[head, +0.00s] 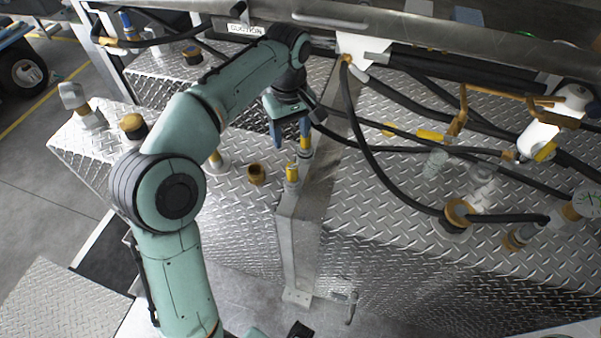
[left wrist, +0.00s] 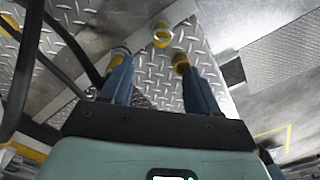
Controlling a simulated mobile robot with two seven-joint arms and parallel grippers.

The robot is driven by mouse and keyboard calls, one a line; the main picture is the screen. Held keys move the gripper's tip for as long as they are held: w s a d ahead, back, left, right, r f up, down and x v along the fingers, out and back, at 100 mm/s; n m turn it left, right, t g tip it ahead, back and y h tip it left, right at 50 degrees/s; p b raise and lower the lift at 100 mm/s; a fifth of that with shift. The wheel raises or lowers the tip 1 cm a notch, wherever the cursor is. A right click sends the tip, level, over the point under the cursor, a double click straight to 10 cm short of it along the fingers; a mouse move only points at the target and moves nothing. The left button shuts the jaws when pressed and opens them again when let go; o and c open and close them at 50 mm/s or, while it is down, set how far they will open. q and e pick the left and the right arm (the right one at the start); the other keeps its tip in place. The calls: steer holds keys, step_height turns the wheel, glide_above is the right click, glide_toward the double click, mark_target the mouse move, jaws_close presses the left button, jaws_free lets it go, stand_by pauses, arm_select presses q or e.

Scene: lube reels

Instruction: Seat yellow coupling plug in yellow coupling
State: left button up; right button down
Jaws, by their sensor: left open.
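A yellow fitting (head: 292,172) stands upright on the end of a grey metal bracket. In the left wrist view a yellow ring-shaped fitting (left wrist: 162,36) shows beyond the fingertips. A second yellow-banded fitting (head: 305,143) with a silver part is close to my right-hand finger in the head view. I cannot tell for sure which is the plug and which the coupling. My left gripper (head: 291,136) is open above and behind the bracket fitting, fingers pointing down. In the left wrist view its fingers (left wrist: 158,72) are apart, with bare tread plate between them. My right gripper is not in view.
A brown fitting (head: 257,174) stands on the tread plate left of the bracket (head: 298,215). Black hoses (head: 375,175) loop across the right side. A brown-collared fitting (head: 458,216) and a white cylinder (head: 540,138) are at right. Open floor lies at far left.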

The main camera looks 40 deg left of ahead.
arm_select(q)
steer(key=b, duration=0.1)
glide_above(292, 166)
steer(key=f, duration=0.6)
steer(key=shift+s+a+f, duration=0.15)
steer(key=shift+s+f, duration=0.1)
steer(key=shift+w+f+b, duration=0.2)
steer(key=shift+f+b, duration=0.4)
steer(key=shift+f, duration=2.45)
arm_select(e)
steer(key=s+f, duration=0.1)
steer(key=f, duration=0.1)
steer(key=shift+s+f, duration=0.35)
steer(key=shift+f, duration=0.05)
arm_select(q)
steer(key=shift+c, duration=0.3)
jaws_close()
